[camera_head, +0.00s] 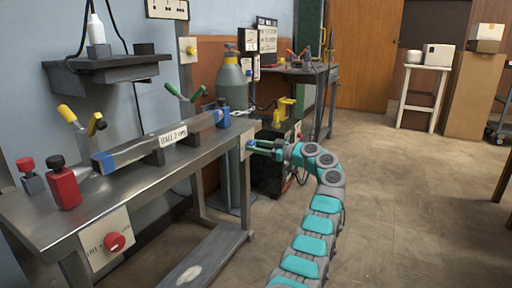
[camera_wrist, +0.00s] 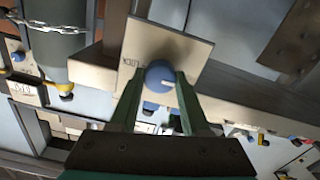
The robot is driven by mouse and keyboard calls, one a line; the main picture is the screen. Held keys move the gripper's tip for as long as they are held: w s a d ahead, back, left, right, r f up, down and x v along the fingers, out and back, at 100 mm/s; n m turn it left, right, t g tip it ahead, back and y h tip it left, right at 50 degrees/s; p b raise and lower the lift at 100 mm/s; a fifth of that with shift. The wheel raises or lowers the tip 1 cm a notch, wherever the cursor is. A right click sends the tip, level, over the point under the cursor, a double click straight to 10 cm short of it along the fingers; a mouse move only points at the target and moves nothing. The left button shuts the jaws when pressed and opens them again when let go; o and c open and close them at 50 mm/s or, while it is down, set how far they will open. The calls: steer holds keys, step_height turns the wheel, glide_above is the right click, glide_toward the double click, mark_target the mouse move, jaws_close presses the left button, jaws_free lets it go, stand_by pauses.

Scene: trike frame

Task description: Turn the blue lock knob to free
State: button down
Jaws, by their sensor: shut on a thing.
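The blue lock knob (camera_wrist: 160,76) is round, with a short white mark at its lower right edge, in the middle of the wrist view. It sits on a pale plate (camera_wrist: 188,47) with dark lettering to its left, too small to read surely. My gripper (camera_wrist: 159,88) has its two green fingers on either side of the knob, shut on it. In the head view my gripper (camera_head: 262,147) reaches left to the pale plate (camera_head: 247,142) at the bench's right end; the knob is mostly hidden there by the fingers.
The metal bench (camera_head: 65,217) carries a tube, clamps with yellow and green handles, and a red bottle (camera_head: 63,184). A red knob (camera_head: 114,242) is on its front plate. A grey cylinder (camera_head: 230,82) stands behind. The floor to the right (camera_head: 410,190) is clear.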

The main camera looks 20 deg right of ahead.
steer(key=shift+c, duration=1.9)
jaws_free()
steer(key=v, duration=0.7)
steer(key=shift+s+d, duration=0.25)
steer(key=shift+s, duration=0.1)
